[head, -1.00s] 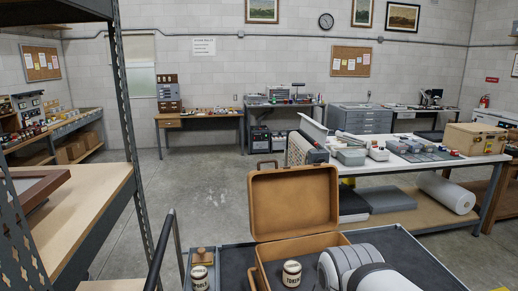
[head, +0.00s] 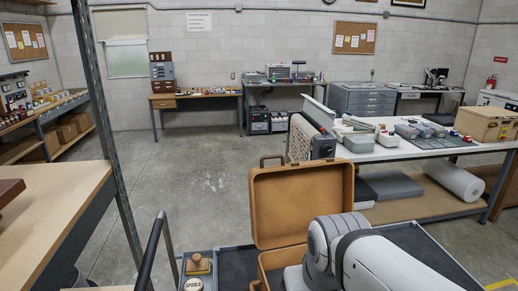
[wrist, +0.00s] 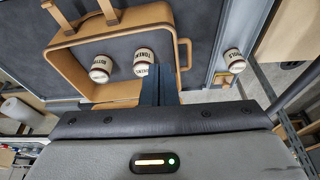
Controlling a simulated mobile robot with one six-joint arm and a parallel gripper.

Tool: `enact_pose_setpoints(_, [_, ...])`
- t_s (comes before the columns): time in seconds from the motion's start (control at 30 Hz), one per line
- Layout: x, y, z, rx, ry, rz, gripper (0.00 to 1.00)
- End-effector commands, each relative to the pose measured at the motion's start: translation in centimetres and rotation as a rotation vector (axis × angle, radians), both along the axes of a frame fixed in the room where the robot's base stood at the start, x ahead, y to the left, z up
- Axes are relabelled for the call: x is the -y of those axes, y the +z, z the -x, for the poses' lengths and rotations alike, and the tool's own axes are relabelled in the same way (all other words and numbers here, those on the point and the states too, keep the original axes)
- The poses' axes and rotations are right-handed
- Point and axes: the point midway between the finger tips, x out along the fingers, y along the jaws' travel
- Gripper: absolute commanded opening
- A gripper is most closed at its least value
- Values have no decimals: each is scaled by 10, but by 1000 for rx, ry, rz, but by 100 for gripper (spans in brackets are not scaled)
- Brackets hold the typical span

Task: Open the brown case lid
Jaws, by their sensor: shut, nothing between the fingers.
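The brown case stands open in the head view, its lid (head: 303,205) upright at the back of its base (head: 272,262). My arm hides much of the base, and my gripper is hidden there. A jar marked TOKENS (wrist: 145,58) stands just beside the fingertips, inside the case. Another lettered jar (wrist: 101,68) is to its left. Whether the fingers touch the case cannot be told.
The case sits on a dark-topped surface (head: 235,262). A SPOOLS jar (head: 194,284) and a wooden-knobbed item (head: 198,264) are left of it. A shelf (head: 60,215) stands at the left, a loaded white table (head: 400,152) behind right. Open floor (head: 200,190) lies behind left.

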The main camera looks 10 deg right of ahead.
Motion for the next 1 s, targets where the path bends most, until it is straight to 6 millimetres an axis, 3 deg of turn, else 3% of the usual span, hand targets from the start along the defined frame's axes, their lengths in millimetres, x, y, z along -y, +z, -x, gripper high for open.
enact_pose_setpoints(0.17, [11,34,-35,-1,13,-1,0])
enact_pose_setpoints(0.4, [12,113,-136,-11,20,-1,0])
enact_pose_setpoints(0.6, [11,164,-223,-19,30,-1,0])
enact_pose_setpoints(0.8, [10,196,-304,-25,41,-2,0])
enact_pose_setpoints(1.0, [10,210,-375,-30,53,-2,0])
